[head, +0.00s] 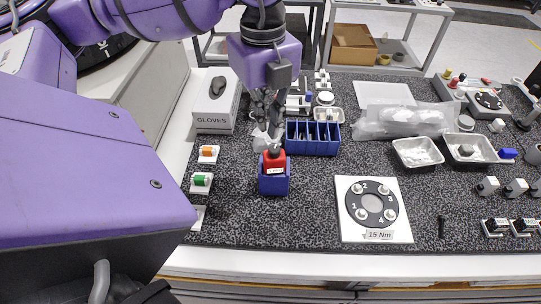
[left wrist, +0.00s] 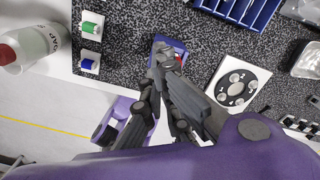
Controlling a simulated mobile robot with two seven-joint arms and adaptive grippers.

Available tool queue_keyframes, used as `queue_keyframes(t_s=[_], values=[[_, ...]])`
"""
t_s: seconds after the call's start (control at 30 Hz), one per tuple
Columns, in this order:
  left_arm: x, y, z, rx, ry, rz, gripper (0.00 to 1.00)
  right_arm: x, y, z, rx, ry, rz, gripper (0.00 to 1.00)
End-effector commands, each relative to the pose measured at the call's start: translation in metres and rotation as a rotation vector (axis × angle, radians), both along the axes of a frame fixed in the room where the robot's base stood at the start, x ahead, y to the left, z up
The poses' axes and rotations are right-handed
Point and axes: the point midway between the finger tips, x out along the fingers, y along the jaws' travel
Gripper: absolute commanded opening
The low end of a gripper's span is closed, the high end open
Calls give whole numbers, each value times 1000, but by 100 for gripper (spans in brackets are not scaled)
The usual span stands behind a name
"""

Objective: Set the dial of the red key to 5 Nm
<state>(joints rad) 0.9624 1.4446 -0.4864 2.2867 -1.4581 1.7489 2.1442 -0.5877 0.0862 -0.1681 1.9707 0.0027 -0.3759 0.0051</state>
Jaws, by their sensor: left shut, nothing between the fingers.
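The red key (head: 274,160) stands upright in a blue holder (head: 274,184) on the speckled table, with a small white label on its front; any dial reading is too small to read. In the left wrist view part of the red key (left wrist: 180,59) and the blue holder (left wrist: 178,45) show behind my fingers. My left gripper (head: 266,137) points down just above the key's top, its fingers shut with nothing between them. I cannot tell whether the fingertips touch the key. My right gripper is not in view.
A white plate (head: 347,225) with a numbered black ring and a "15 Nm" label lies right of the holder. A blue divided bin (head: 313,149) and a gloves box (head: 212,122) stand behind. Small orange (head: 208,152) and green (head: 200,180) pieces stand left. The table between holder and plate is clear.

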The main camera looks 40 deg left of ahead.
Motion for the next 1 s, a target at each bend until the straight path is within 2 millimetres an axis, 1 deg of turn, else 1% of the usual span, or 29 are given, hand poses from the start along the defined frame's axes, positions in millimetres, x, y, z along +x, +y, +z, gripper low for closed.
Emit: queue_keyframes(t_s=[0.03, 0.1, 0.37, 0.47, 0.6, 0.67, 0.8, 1.0], values=[[0, -1, 10, -1, -8, 0, 0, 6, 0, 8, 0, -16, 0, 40], [0, 0, 14, -2, -7, 0, 0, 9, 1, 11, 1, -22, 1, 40], [0, 0, 12, 0, -1, -1, 0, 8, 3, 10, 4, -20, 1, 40], [3, -2, 13, -2, -7, -5, 0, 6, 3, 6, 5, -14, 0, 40], [16, -12, 14, -6, -32, -33, 0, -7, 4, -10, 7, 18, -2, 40], [22, -19, 14, -7, -38, -132, 0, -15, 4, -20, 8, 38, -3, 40], [28, -28, 18, -1, -43, -459, 0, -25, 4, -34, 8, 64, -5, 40], [29, -35, 23, 6, -35, -929, 0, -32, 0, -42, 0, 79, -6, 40]])
